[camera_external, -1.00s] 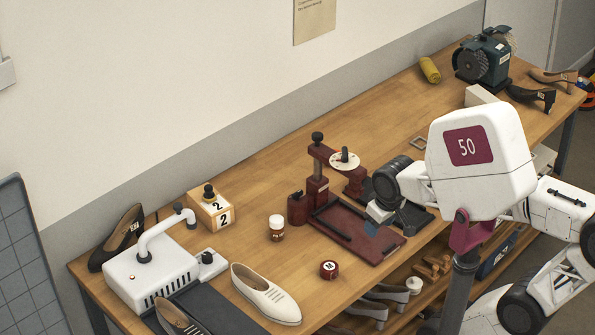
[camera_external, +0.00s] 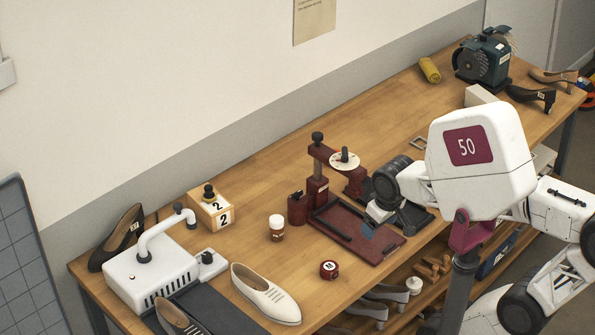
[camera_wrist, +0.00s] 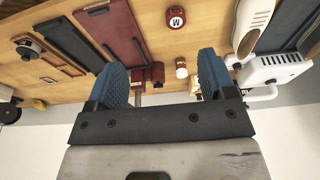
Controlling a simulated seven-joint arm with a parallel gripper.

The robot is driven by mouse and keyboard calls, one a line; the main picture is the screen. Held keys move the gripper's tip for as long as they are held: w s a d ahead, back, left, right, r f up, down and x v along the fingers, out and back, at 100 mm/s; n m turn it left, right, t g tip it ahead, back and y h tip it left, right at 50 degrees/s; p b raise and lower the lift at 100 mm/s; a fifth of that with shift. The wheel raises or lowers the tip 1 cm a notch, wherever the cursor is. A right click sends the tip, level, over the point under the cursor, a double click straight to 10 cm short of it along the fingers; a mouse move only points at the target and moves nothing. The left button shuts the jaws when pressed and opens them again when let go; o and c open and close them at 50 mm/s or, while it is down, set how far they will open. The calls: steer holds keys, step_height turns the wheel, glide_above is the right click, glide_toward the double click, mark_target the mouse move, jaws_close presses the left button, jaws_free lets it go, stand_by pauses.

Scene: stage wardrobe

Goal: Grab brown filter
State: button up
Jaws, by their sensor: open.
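Nothing is clearly recognisable as a brown filter. The only small brown piece I make out is a white-topped, brown-banded container (camera_external: 277,229), upright on the bench left of the dark red press. It also shows in the wrist view (camera_wrist: 181,69), between my fingers in the picture but beyond them. My gripper (camera_wrist: 162,80) is open, its two blue fingers wide apart with nothing between them. In the external view my gripper (camera_external: 369,232) is over the dark red tray of the press, right of the container and apart from it; its far finger is hidden.
The dark red press (camera_external: 318,190) stands between the container and my arm. A round red tin (camera_external: 329,270) and a cream shoe (camera_external: 264,294) lie toward the front. A numbered wooden block (camera_external: 211,212) and white machine (camera_external: 151,271) stand left. Bench around the container is clear.

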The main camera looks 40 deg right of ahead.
steer(key=shift+a, duration=0.1)
steer(key=w+a+f+m+y, duration=0.4)
steer(key=w+a+m+y, duration=0.2)
steer(key=w+m, duration=0.15)
steer(key=m+t, duration=0.9)
steer(key=m, duration=1.4)
glide_toward(277, 228)
steer(key=w+f, duration=0.3)
steer(key=shift+w+d, duration=0.25)
steer(key=shift+w, duration=0.05)
steer(key=shift+w+y, duration=0.1)
steer(key=shift+y, duration=0.2)
steer(key=shift+x, duration=1.2)
steer(key=shift+w+a, duration=0.1)
